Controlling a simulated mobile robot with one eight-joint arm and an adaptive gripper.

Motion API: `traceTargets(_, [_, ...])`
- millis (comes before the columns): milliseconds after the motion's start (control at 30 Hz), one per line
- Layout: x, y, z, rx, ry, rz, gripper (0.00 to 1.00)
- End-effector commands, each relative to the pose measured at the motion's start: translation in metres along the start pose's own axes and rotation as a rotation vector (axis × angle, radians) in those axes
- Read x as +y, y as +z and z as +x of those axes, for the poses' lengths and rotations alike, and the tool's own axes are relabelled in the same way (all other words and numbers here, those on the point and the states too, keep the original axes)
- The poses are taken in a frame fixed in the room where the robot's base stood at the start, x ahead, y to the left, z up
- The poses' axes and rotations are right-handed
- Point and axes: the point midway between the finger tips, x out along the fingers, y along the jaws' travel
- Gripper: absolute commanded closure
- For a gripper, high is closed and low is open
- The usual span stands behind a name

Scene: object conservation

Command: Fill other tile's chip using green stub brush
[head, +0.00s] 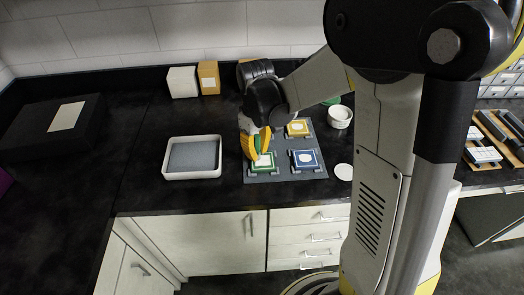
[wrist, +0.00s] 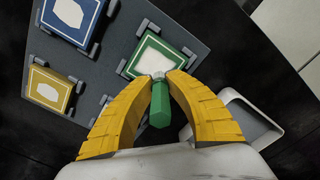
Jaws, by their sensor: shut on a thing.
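My gripper (head: 255,146) is shut on the green stub brush (head: 260,143). In the wrist view the yellow fingers (wrist: 159,76) close around the green brush (wrist: 159,105), whose tip points at the green-bordered tile. That green tile (head: 271,168) sits in a holder at the front left of the grey mat (head: 286,178); in the wrist view the green tile (wrist: 133,67) has a pale patch at its middle, partly hidden by the fingers. The blue tile (head: 294,155) is to its right, and the yellow tile (head: 291,129) is behind. Whether the brush tip touches the green tile, I cannot tell.
A white tray (head: 165,168) with a grey inside stands left of the mat. A white cup (head: 340,119) and a white disc (head: 343,171) are on the right. A white box (head: 182,83) and an orange box (head: 208,78) stand at the back.

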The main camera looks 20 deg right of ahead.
Motion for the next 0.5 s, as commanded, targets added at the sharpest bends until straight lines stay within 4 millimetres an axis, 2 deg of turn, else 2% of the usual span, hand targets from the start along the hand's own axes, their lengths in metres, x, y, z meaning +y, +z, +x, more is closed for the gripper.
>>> traceTargets(500, [-0.0036, -0.0036, -0.0043, 0.0, 0.0, 0.0, 1.0])
